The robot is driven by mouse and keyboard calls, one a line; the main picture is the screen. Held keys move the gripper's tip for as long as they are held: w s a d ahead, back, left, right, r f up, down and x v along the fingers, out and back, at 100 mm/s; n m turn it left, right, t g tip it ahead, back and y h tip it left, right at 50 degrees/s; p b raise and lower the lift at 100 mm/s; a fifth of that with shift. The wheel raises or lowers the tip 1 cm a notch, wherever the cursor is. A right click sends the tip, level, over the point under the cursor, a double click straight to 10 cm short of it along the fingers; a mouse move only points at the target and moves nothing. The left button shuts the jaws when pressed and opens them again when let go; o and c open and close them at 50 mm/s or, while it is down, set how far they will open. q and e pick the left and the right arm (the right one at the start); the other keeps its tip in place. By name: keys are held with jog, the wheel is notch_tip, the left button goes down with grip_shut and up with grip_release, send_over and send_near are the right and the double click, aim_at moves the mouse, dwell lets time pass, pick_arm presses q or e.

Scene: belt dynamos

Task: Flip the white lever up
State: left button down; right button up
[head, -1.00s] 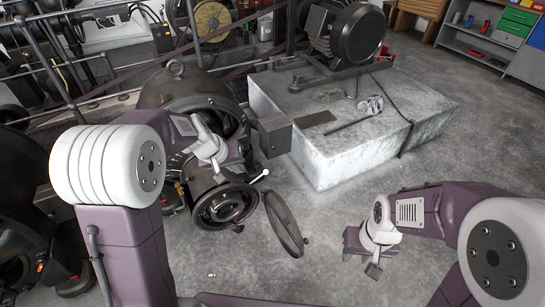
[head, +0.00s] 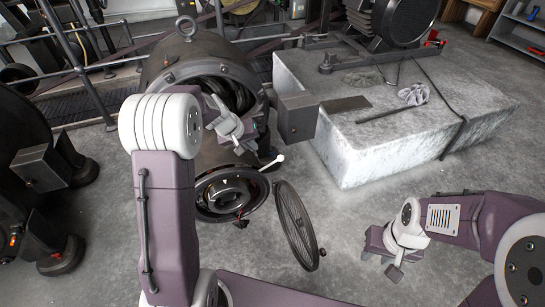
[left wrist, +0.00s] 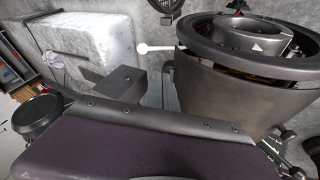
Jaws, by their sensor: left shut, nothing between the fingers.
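The white lever (head: 279,159) is a short rod with a round white knob. It sticks out to the right from beside the round open end (head: 230,196) of the dark dynamo (head: 180,68), angled slightly up in the head view. In the left wrist view the lever (left wrist: 143,48) points left from beneath the dynamo's rim (left wrist: 190,40). My left gripper (head: 248,128) is shut and empty, in front of the dynamo and up and left of the lever, apart from it.
A round mesh cover (head: 295,226) stands open right of the dynamo's end. A dark box (head: 296,117) juts out above the lever. A pale concrete block (head: 400,145) carries a motor and a rag (head: 414,94). Another dark machine (head: 40,165) stands left.

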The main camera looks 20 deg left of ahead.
aim_at(282, 157)
pick_arm(q)
jog(key=b+x, duration=0.4)
jog(key=x, duration=0.6)
jog(key=shift+f, duration=0.3)
jog(key=shift+w+d+f, duration=0.15)
jog(key=shift+w+d, duration=0.1)
jog(key=shift+d, duration=0.3)
jog(key=shift+w+d+f, duration=0.15)
jog(key=shift+w+d, duration=0.15)
jog(key=shift+d, duration=0.25)
jog(key=shift+w+d+f+b, duration=0.15)
jog(key=shift+w+d+b, duration=0.15)
jog(key=shift+d, duration=0.25)
jog(key=shift+w+d, duration=0.1)
jog(key=shift+d, duration=0.15)
jog(key=w+d+f, duration=0.2)
jog(key=d+f, duration=0.1)
jog(key=shift+w+d+f, duration=0.1)
jog(key=shift+w+d, duration=0.05)
jog(key=shift+d, duration=0.15)
